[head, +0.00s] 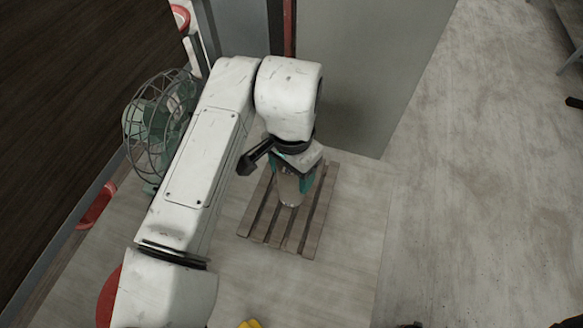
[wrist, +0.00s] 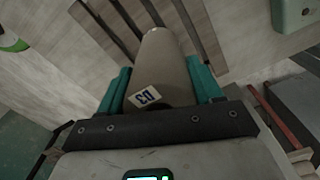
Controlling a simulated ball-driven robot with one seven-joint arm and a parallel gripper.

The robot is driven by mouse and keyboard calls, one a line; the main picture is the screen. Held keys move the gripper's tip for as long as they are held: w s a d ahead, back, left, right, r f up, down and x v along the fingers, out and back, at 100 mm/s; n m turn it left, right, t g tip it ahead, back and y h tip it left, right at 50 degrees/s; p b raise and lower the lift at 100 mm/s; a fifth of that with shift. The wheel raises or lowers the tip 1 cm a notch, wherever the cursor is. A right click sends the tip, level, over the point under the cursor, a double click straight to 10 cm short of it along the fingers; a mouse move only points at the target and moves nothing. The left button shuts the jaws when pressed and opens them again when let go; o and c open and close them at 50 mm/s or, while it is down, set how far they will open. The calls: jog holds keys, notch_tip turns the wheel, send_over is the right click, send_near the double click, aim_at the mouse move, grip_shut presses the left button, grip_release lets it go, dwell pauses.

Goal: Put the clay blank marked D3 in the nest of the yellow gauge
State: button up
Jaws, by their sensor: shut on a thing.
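The clay blank marked D3 (wrist: 165,62) is a grey-brown cylinder. Its white label with dark blue D3 faces the wrist camera. My gripper (wrist: 160,82) is shut on it, one teal finger on each side. In the head view my gripper (head: 291,171) points down over the wooden slatted pallet, with the blank (head: 291,191) below the fingers. I cannot tell whether the blank touches the slats. A small yellow piece (head: 250,324) is cut off at the bottom edge of the head view; I cannot tell whether it is the yellow gauge. No nest is visible.
A green caged fan (head: 150,125) stands left of my arm. A tall grey panel (head: 360,70) rises behind the pallet. Red round objects (head: 97,207) lie at the left.

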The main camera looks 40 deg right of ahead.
jog(key=shift+f, duration=0.15)
jog(key=o, duration=1.5)
